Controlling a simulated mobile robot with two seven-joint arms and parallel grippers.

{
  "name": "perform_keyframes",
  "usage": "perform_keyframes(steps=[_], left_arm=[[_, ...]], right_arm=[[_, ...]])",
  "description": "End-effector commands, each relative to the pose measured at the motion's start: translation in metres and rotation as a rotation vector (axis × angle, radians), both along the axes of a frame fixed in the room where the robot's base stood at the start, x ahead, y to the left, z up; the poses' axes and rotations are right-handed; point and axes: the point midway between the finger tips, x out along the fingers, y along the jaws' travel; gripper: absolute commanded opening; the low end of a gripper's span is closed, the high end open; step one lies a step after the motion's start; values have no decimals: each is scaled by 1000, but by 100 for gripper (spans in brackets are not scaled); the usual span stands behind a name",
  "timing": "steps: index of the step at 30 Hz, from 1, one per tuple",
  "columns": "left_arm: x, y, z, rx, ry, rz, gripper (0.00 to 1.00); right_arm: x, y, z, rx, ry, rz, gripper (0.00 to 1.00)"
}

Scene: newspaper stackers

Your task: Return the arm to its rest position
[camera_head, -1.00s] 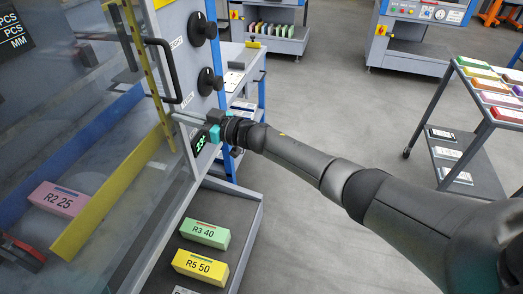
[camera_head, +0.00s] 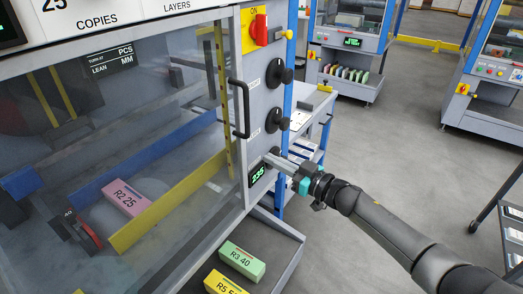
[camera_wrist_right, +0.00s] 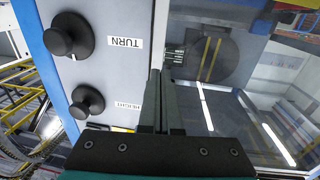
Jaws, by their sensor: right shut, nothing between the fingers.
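My right arm (camera_head: 390,225) reaches in from the lower right in the head view. Its gripper (camera_head: 268,156) is shut and empty, with its fingers in front of the stacker's grey control panel, just above the green-lit display (camera_head: 258,173), which seems to read 235. In the right wrist view the shut fingers (camera_wrist_right: 160,78) point at the panel, beside the black TURN knob (camera_wrist_right: 69,35) and HEIGHT knob (camera_wrist_right: 86,101). Whether the fingertips touch the panel cannot be told. My left gripper is not in view.
A black door handle (camera_head: 240,108) and a red switch (camera_head: 260,30) are on the stacker. Inside lies a pink R2 25 block (camera_head: 126,196). A green R3 40 block (camera_head: 242,260) sits on the lower shelf. The floor (camera_head: 420,150) to the right is open.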

Motion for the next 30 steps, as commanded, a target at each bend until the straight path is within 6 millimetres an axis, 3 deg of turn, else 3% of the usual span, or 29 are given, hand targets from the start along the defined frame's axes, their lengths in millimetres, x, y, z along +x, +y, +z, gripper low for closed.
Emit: perform_keyframes(steps=[6, 14, 17, 20, 23, 26, 30], left_arm=[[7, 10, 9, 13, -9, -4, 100], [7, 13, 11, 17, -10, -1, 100], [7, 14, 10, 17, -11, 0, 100], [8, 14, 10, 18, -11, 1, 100], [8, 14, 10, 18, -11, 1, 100], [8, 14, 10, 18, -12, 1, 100], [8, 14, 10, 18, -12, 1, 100]], right_arm=[[-26, -33, -1, -1, 3, 0, 0], [-36, -46, -1, 1, 1, 0, 0], [-36, -48, -10, -2, 12, -20, 0], [-38, -58, -42, -21, 53, -99, 0], [-48, -77, -100, -69, 133, -230, 0], [-75, -98, -169, -144, 249, -360, 0], [-133, -121, -258, -265, 430, -489, 0]])
